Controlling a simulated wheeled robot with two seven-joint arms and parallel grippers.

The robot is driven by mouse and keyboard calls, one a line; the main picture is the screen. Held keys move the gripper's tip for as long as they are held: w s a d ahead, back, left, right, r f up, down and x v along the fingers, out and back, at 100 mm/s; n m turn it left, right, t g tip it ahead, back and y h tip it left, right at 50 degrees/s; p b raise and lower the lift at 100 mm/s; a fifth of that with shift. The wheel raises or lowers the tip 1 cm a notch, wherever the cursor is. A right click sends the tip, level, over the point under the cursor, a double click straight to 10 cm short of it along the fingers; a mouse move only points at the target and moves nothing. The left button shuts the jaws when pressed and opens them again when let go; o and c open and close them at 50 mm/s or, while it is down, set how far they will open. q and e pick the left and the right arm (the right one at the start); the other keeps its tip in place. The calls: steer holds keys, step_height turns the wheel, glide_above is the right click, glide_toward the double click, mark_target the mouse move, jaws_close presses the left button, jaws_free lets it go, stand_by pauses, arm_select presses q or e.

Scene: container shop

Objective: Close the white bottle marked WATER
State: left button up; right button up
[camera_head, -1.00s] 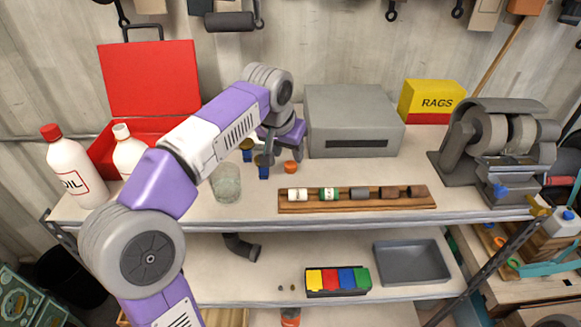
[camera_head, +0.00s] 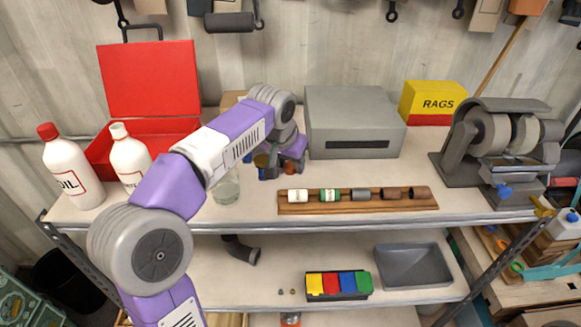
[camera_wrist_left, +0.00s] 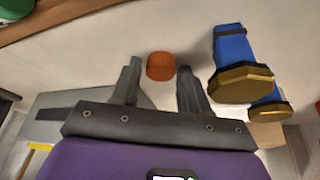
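The white bottle marked WATER (camera_head: 130,157) stands upright at the left of the bench. Its bare white neck shows no coloured cap, and my left arm hides part of its label. A small orange cap (camera_head: 291,168) lies on the bench to its right; it also shows in the left wrist view (camera_wrist_left: 160,66). My left gripper (camera_wrist_left: 159,68) is open, its two fingers apart with the cap between their tips in that view. Whether they touch it cannot be told. In the head view the gripper (camera_head: 282,167) is low at the cap. My right gripper is not in view.
Blue pieces with gold ends (camera_wrist_left: 232,60) stand close beside the gripper. A glass jar (camera_head: 227,187), a wooden rack (camera_head: 350,208) of small cylinders and a grey box (camera_head: 352,115) surround it. A red-capped OIL bottle (camera_head: 68,170) stands left of the white bottle.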

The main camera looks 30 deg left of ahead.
mark_target(289, 166)
arm_select(q)
steer(key=c, duration=0.7)
step_height(289, 166, up, 10)
steer(key=p, duration=0.3)
steer(key=shift+p, duration=0.4)
